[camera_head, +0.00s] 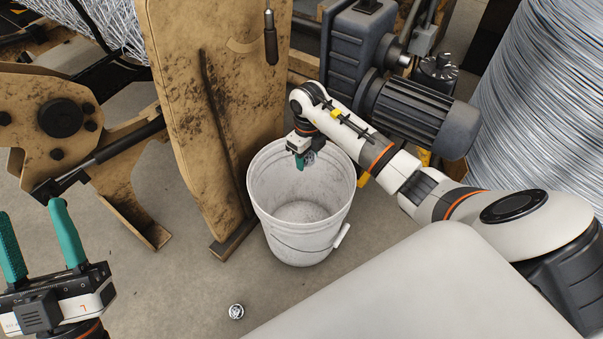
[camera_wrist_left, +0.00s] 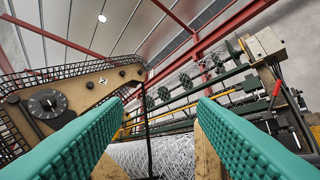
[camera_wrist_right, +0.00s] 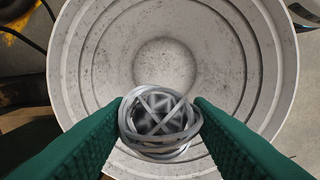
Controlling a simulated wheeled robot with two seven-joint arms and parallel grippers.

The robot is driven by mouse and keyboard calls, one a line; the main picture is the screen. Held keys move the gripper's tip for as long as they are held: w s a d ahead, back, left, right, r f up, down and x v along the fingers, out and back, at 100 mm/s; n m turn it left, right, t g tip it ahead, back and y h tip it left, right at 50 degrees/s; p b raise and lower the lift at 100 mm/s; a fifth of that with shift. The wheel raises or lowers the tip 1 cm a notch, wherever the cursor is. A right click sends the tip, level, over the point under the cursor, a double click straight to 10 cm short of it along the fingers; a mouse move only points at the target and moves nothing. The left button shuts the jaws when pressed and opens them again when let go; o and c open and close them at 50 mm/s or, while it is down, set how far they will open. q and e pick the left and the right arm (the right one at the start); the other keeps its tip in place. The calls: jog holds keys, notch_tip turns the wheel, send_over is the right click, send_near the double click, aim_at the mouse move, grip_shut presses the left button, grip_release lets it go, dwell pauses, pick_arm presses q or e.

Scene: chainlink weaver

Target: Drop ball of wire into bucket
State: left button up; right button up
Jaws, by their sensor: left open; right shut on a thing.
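A ball of silvery wire (camera_wrist_right: 160,123) is held between the teal fingers of my right gripper (camera_wrist_right: 160,108), with the bucket's inside below it. In the head view my right gripper (camera_head: 303,160) points down within the outline of the bucket mouth, near its back rim. The ball is hardly visible there. The white bucket (camera_head: 300,240) stands upright on the floor, its visible inside empty and speckled. Another small silvery ball (camera_head: 236,311) lies on the floor in front of the bucket. My left gripper (camera_head: 30,210) is open and empty at the lower left, its fingers pointing up.
A scuffed tan machine panel (camera_head: 190,90) stands close to the bucket's left. A dark motor (camera_head: 420,112) is behind my right arm. A large wire coil (camera_head: 540,90) fills the upper right. Bare concrete floor (camera_head: 170,280) lies left of and in front of the bucket.

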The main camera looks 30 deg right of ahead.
pick_arm(q)
jog(key=shift+h, duration=0.3)
pick_arm(e)
jog(key=o, duration=1.1)
jog(key=shift+c, duration=0.2)
jog(key=shift+r, duration=0.3)
notch_tip(320, 180, up, 5)
jog(key=shift+p, duration=1.05)
pick_arm(q)
jog(key=w+a+f+g+y+p, duration=0.1)
jog(key=w+f+g+y, duration=0.2)
jog(key=f+g, duration=0.6)
notch_tip(320, 180, down, 3)
jog(key=shift+w+f+g+y+p, duration=0.2)
jog(key=shift+g+y+p, duration=0.1)
jog(key=shift+y+p, duration=0.1)
pick_arm(e)
notch_tip(320, 180, up, 6)
jog(key=shift+r, duration=0.2)
